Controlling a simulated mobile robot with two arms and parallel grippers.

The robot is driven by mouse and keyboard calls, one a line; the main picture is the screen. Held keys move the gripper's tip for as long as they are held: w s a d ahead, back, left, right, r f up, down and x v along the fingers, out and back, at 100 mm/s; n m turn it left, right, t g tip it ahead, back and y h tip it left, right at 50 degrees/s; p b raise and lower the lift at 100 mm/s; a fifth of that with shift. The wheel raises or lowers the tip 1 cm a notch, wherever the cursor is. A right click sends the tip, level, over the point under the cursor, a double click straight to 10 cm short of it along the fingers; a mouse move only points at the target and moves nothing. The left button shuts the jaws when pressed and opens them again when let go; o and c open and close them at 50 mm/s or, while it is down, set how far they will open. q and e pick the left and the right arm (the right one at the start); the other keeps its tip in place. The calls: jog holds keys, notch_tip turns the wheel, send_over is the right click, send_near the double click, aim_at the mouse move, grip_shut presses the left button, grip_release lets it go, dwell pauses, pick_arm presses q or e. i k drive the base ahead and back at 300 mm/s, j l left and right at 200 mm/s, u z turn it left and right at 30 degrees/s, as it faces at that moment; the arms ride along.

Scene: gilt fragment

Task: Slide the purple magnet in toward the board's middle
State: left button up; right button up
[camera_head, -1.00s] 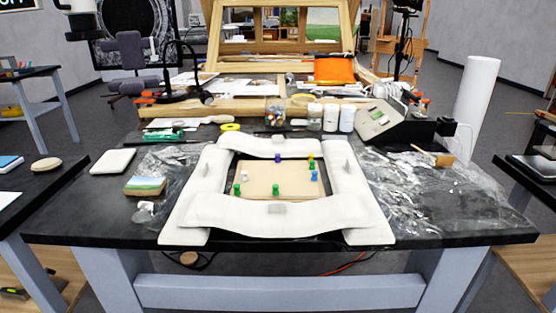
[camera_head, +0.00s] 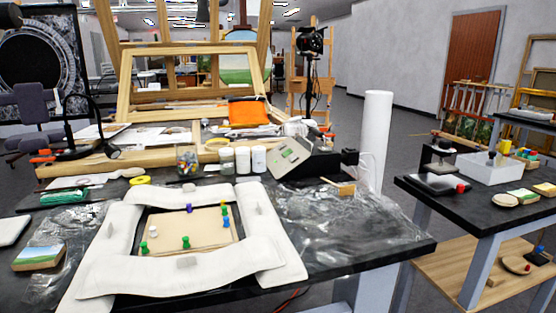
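The tan board (camera_head: 203,231) lies flat on the dark table, inside a frame of white padded strips (camera_head: 180,266). The small purple magnet (camera_head: 189,209) stands near the board's far edge, about midway along it. Green magnets (camera_head: 186,242) and a white magnet (camera_head: 153,231) stand toward the near and left sides. Neither of my grippers shows in the view.
Crumpled clear film (camera_head: 345,225) covers the table right of the frame. White-lidded jars (camera_head: 243,160), a grey device (camera_head: 300,153) and a white roll (camera_head: 374,140) stand behind. A second table (camera_head: 470,212) with a white tray (camera_head: 492,168) is at right; floor shows between.

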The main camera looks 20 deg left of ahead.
aim_at(189, 210)
jog(key=z, duration=0.5)
jog(key=k+j, duration=0.25)
jog(key=j, duration=0.15)
jog(key=k+j, duration=0.25)
jog(key=j, duration=0.15)
jog(key=k+j, duration=0.2)
jog(key=j, duration=0.2)
